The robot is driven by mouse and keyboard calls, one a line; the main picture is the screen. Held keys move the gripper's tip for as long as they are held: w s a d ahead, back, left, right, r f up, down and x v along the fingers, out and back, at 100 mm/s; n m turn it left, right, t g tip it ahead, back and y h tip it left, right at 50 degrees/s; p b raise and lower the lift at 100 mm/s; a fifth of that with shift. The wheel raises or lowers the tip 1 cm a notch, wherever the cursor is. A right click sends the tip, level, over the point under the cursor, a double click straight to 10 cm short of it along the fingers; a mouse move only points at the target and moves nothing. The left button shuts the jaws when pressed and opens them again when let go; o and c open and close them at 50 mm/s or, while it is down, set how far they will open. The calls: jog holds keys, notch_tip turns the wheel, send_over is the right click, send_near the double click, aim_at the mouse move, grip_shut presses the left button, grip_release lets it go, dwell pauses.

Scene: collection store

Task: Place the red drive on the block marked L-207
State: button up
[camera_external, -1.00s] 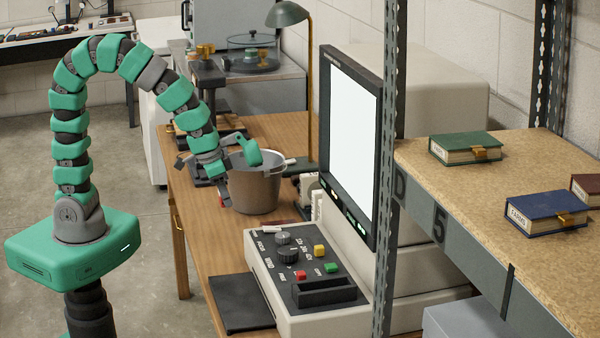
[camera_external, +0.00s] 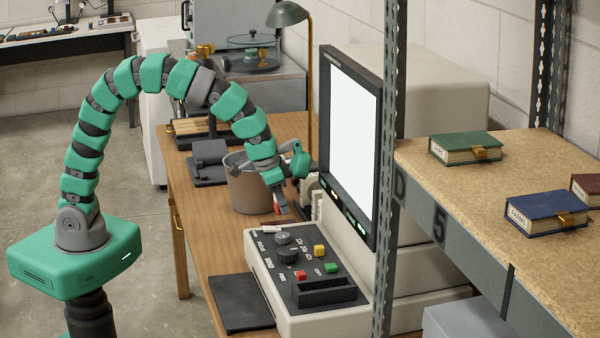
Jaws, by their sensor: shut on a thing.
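I cannot make out a block marked L-207. Pale block-like shapes (camera_external: 317,206) stand beside the screen's left edge, partly hidden, and no marking on them is readable.
The metal bucket (camera_external: 248,190) stands on the wooden table (camera_external: 200,235). The cream console (camera_external: 300,315) with its tall screen (camera_external: 352,140) is at the right. A lamp (camera_external: 309,80) rises behind. A shelf post (camera_external: 388,200) and a shelf with books (camera_external: 465,148) fill the right side.

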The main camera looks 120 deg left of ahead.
jog(key=shift+w+a, duration=0.1)
jog(key=shift+w, duration=0.1)
notch_tip(320, 180, down, 4)
jog(key=shift+r+b, duration=0.15)
jog(key=shift+b, duration=0.6)
jog(key=o, duration=1)
jog(key=shift+c, duration=0.2)
jog(key=shift+r, duration=0.1)
jog(key=p+v, duration=0.2)
jog(key=v, duration=1)
jog(key=shift+p, duration=0.3)
